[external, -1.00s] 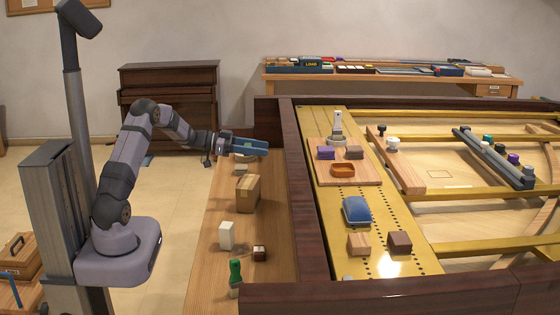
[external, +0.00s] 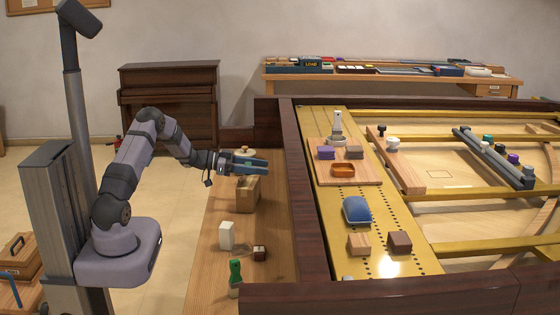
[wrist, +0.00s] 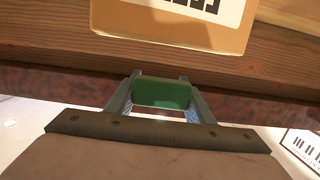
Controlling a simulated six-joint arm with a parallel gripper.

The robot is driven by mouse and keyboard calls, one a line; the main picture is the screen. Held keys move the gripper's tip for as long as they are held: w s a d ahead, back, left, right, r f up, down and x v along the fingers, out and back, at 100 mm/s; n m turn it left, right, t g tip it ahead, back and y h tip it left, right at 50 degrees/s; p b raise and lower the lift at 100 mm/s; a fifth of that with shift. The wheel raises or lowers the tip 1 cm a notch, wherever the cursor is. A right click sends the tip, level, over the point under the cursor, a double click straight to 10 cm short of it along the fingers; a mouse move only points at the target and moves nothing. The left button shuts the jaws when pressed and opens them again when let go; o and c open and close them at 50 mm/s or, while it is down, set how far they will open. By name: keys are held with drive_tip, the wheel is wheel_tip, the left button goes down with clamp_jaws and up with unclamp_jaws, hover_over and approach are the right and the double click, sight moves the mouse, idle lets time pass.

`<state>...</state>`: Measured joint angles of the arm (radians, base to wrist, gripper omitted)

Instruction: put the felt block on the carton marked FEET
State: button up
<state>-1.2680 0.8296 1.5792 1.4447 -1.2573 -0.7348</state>
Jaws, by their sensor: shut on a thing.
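My gripper (external: 250,166) is shut on a small green block, likely the felt block, which shows between the fingers in the wrist view (wrist: 162,94). In the external view the fingers hide most of the block, and they overlap the upper back of a brown carton (external: 246,194) on the wooden bench. In the wrist view a carton (wrist: 165,30) with a white label and black marks is cut off at the top edge, beyond the held block and apart from it. I cannot read FEET on it.
The dark piano rim (external: 309,210) rises right of the bench. A label with piano keys (wrist: 304,148) shows at lower right.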

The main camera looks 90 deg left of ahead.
sight(256, 181)
drive_tip(key=shift+f, duration=1.65)
drive_tip(key=shift+f, duration=0.15)
drive_tip(key=o, duration=1.1)
drive_tip(key=shift+s+r, duration=0.25)
drive_tip(key=shift+s, duration=0.35)
drive_tip(key=s+r, duration=0.1)
drive_tip(key=s, duration=0.9)
drive_tip(key=shift+s+r, duration=0.3)
drive_tip(key=shift+s, duration=0.1)
